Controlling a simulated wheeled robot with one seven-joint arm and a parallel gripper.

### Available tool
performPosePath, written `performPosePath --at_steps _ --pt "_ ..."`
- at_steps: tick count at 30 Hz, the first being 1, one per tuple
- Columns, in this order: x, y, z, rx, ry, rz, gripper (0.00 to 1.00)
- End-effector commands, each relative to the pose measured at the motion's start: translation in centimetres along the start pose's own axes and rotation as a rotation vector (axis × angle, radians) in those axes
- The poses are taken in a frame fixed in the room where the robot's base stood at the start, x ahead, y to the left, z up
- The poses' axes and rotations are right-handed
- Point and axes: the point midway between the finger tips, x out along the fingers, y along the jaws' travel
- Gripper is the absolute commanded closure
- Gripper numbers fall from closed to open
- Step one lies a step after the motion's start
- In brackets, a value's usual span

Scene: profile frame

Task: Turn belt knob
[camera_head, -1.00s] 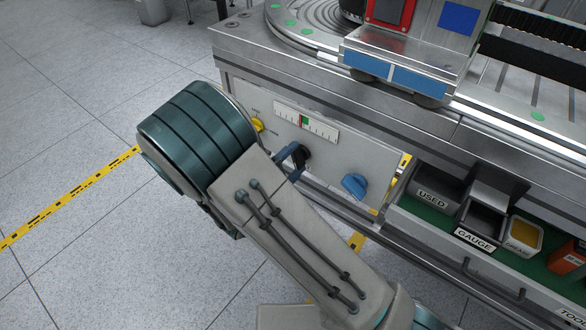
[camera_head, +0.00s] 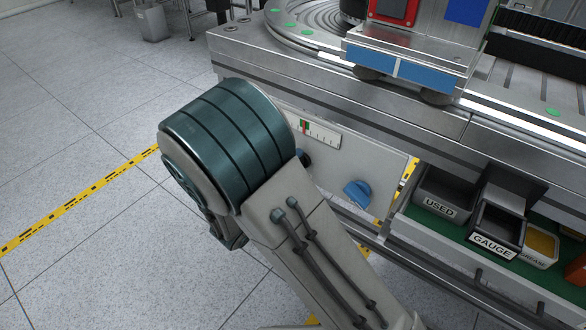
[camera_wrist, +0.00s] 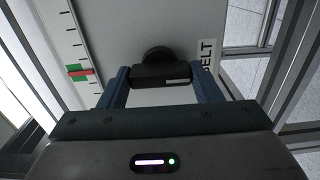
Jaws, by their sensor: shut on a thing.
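The black belt knob (camera_wrist: 160,74) sits on the pale panel beside a label (camera_wrist: 207,55) reading BELT. Its grip bar lies level across the wrist view, with a small pale mark at its right. My gripper (camera_wrist: 159,79) is shut on the knob, one blue finger at each end of the bar.
Metal machine edges (camera_head: 370,105) overhang the panel. Bins marked USED (camera_head: 439,208) and GAUGE (camera_head: 494,243) stand in an open drawer at the right.

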Motion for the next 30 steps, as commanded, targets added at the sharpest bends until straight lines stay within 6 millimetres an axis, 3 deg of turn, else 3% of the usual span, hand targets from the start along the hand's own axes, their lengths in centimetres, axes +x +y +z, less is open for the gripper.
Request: performPosePath --at_steps 3,4,6,17,20,30 --pt "-0.1 0.0 -0.1 0.0 0.004 -0.002 0.65" --pt "-0.1 0.0 -0.1 0.0 0.003 -0.002 0.33" --pt "-0.1 0.0 -0.1 0.0 0.003 -0.002 0.2" --pt "-0.5 0.0 0.0 -0.001 0.0 -0.001 0.2" --pt "-1.8 0.1 -0.1 -0.001 0.003 -0.001 0.2" --pt "-9.5 0.1 -0.1 -0.002 0.006 -0.002 0.2"
